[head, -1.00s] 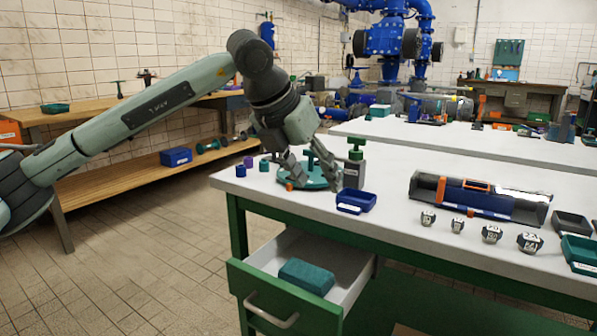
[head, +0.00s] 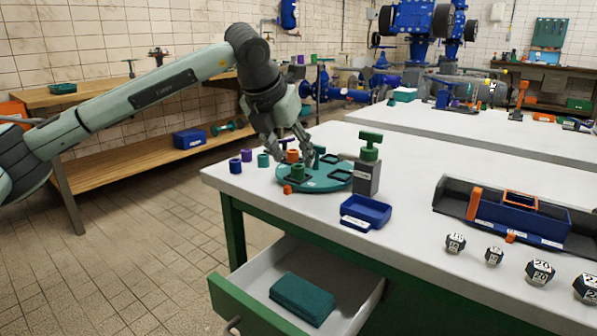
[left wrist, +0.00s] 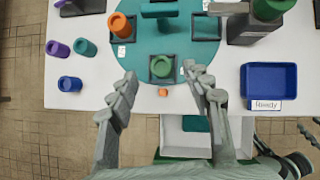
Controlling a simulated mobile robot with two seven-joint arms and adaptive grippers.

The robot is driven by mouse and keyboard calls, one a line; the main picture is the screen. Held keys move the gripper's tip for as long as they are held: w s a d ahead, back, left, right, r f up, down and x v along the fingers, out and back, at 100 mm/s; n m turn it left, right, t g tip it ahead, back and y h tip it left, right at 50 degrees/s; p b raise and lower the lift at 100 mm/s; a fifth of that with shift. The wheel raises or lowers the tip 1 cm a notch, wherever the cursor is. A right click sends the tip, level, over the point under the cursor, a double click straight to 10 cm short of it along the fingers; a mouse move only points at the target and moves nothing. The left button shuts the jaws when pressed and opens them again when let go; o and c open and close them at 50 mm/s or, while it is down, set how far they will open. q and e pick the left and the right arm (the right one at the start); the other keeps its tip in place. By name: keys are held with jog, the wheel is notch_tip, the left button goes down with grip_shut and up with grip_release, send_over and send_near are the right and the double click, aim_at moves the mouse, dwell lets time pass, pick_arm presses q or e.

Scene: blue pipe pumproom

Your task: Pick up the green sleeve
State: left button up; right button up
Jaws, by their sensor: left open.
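The green sleeve (head: 298,173) stands upright in a dark square nest on the round teal plate (head: 328,184), near the plate's front edge. In the left wrist view, the green sleeve (left wrist: 161,67) shows from above, ahead of and between the fingers. My left gripper (head: 290,149) is open and empty, reaching down over the plate's left side. Its spread fingers also show in the left wrist view (left wrist: 164,84). An orange sleeve (left wrist: 120,26) sits in another nest to the left.
Purple (left wrist: 58,48), teal (left wrist: 85,47) and blue (left wrist: 69,84) sleeves stand left of the plate. A grey block with a green knob (head: 367,175) stands to its right, near a blue tray (head: 365,211). An open drawer (head: 232,305) juts out below the table edge.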

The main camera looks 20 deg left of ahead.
aim_at(298, 166)
pick_arm(q)
jog(key=x, duration=0.3)
jog(key=shift+w+d+f, duration=0.1)
jog(key=shift+c, duration=0.2)
grip_shut()
